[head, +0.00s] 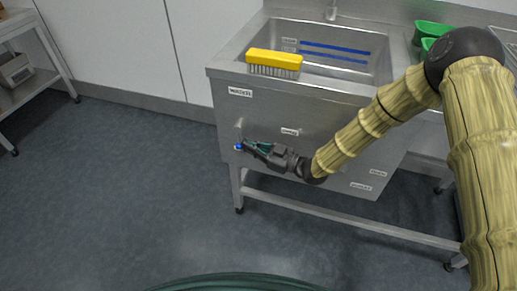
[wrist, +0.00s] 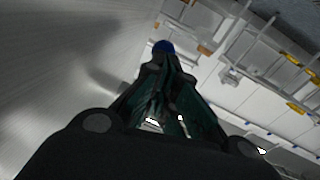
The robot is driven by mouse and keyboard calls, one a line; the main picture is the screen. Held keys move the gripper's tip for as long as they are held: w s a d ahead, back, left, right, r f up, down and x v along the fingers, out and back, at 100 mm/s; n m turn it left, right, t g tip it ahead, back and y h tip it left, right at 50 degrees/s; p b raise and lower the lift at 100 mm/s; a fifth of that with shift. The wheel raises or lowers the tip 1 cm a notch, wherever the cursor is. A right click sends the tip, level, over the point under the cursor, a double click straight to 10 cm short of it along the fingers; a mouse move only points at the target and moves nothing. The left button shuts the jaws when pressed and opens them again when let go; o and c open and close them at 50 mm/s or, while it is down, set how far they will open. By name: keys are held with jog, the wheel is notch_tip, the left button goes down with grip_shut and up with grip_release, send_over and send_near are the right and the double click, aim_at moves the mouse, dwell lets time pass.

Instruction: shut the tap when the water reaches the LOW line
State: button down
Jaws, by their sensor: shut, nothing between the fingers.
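The steel sink (head: 225,75) has two blue lines on the inner back wall of its basin, an upper line (head: 335,48) and a lower line (head: 335,58), with small labels to their left too small to read. I cannot make out a water surface. A tap spout (head: 331,10) stands behind the basin. A small blue knob (head: 239,147) is on the sink's front panel, low at the left. My gripper (head: 246,145) is shut with its tips at the knob; contact is unclear. In the wrist view the knob (wrist: 163,46) shows just beyond the fingertips.
A yellow brush (head: 274,58) lies across the basin's front rim. Green containers (head: 432,33) stand right of the basin. A shelf rack (head: 35,80) stands far left. The floor left of the sink is clear. A dark green rounded edge (head: 235,281) shows at the bottom.

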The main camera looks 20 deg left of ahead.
jog(key=shift+f, duration=0.1)
dwell(0.6)
jog(key=shift+r, duration=5)
jog(key=s+d+f+m+t+h, duration=0.2)
jog(key=d+f+m+h, duration=0.15)
jog(key=d+f, duration=0.45)
jog(key=s+d+f+m+t+h, duration=0.25)
jog(key=d+f+m, duration=0.3)
jog(key=f, duration=0.55)
jog(key=s+d+f+m+g+h, duration=0.1)
jog(key=s+d+f+m+h, duration=0.25)
jog(key=s+d+f, duration=0.35)
jog(key=s+d+f+m+g+h, duration=0.2)
jog(key=s+d+f+h, duration=0.25)
jog(key=d, duration=0.45)
jog(key=s+d+f+m+g+h, duration=0.2)
jog(key=s+d, duration=0.6)
jog(key=s, duration=0.2)
jog(key=s+d+f+m+g+h, duration=0.2)
jog(key=s+d, duration=0.6)
jog(key=s, duration=0.2)
notch_tip(320, 180, up, 16)
jog(key=p, duration=1.5)
jog(key=shift+w+d+f, duration=0.15)
jog(key=shift+d+f, duration=0.05)
